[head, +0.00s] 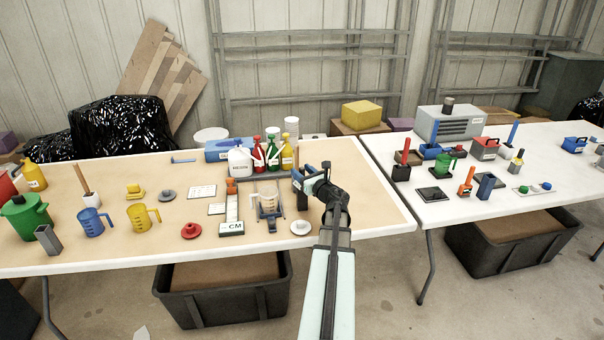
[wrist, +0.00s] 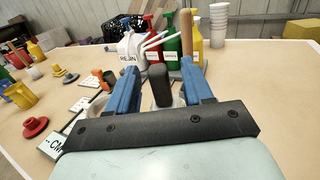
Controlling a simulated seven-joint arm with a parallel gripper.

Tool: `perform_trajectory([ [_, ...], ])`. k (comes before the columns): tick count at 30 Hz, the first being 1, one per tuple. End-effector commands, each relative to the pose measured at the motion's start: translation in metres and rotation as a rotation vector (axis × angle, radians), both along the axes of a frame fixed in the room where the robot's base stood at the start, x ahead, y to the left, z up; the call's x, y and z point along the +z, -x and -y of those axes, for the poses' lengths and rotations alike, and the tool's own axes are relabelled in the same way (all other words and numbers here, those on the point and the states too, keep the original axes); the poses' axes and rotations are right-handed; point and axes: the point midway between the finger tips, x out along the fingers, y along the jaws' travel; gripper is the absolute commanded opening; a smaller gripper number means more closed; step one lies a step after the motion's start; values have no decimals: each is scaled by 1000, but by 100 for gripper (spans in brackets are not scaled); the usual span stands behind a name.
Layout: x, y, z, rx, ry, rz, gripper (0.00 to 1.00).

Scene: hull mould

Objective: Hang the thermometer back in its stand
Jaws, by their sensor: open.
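My gripper (head: 305,183) is open above the right part of the tan table, pointing to the back left. In the wrist view its two blue fingers (wrist: 161,88) stand on either side of a dark, rounded, upright piece (wrist: 160,84). The fingers look apart from it. It may be the thermometer's grip, but I cannot tell for sure. A pale clear cup in a dark frame (head: 268,203) stands just left of the gripper. I cannot make out a thermometer stand with certainty, as my gripper and wrist cover part of this area.
A white jug (head: 240,163) and red, green and yellow bottles (head: 272,154) stand behind. A CM box (head: 231,228) lies to the left and a white disc (head: 300,228) in front. A wooden handle (wrist: 187,35) rises behind the right finger. The table's front middle is fairly clear.

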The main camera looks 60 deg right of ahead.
Motion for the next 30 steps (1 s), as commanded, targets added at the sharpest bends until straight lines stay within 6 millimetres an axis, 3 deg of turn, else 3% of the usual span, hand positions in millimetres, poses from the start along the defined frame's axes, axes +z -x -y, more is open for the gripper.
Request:
perform_trajectory([
  [15,0,86,-38,-2,0,0,51],
  [21,0,102,-43,-1,0,0,51],
  [30,0,106,-44,0,0,0,51],
])
